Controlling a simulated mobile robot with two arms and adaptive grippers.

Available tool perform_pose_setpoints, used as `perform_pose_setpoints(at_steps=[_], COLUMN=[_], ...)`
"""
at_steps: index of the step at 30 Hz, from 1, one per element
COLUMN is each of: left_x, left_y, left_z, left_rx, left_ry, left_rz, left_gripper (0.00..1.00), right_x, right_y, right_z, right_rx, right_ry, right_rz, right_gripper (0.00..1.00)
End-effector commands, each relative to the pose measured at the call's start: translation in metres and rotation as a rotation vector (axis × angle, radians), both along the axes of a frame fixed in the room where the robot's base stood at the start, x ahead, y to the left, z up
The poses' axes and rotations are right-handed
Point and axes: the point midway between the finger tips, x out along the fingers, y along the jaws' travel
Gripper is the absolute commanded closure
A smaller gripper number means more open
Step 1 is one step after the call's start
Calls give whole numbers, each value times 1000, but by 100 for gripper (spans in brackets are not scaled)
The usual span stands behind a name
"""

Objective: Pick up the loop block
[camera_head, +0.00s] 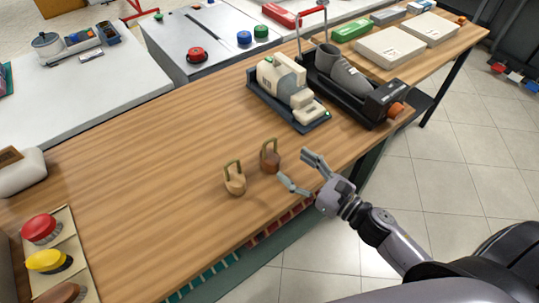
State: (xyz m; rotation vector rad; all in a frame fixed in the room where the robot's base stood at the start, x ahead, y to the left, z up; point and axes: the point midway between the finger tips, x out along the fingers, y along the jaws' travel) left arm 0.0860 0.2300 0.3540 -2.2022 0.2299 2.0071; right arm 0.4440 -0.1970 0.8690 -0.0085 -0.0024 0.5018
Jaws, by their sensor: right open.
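Two small wooden blocks with upright greenish loop handles stand on the wooden table (130,160) near its front edge. One block is light tan (235,186), and the other is darker brown (271,163), just behind and right of it. My right gripper (293,170) reaches in from the lower right. Its fingers are spread and empty, just right of the brown block and facing it. The gap between them looks small; I cannot tell if they touch. My left gripper is not in view.
A beige machine on a dark tray (316,125) and a black stand holding a grey shoe (345,75) are behind the blocks. Red, yellow and brown brushes (45,262) lie at the lower left. The table's middle left is clear.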

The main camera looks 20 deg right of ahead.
Motion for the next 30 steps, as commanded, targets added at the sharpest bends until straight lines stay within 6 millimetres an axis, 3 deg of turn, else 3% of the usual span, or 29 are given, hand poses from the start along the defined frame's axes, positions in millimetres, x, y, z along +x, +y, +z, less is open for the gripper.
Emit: perform_pose_setpoints(at_steps=[3,11,21,30], left_x=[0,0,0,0], left_y=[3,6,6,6], left_z=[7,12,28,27], left_rx=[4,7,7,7], left_ry=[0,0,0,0], left_rz=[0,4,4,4], left_gripper=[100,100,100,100], right_x=[16,30,66,68], right_y=[9,18,44,46], right_z=[2,1,-1,-3], right_rx=[1,2,1,1], right_ry=[-2,1,0,2], right_rz=[0,-1,-1,-1], right_gripper=[37,37,37,37])
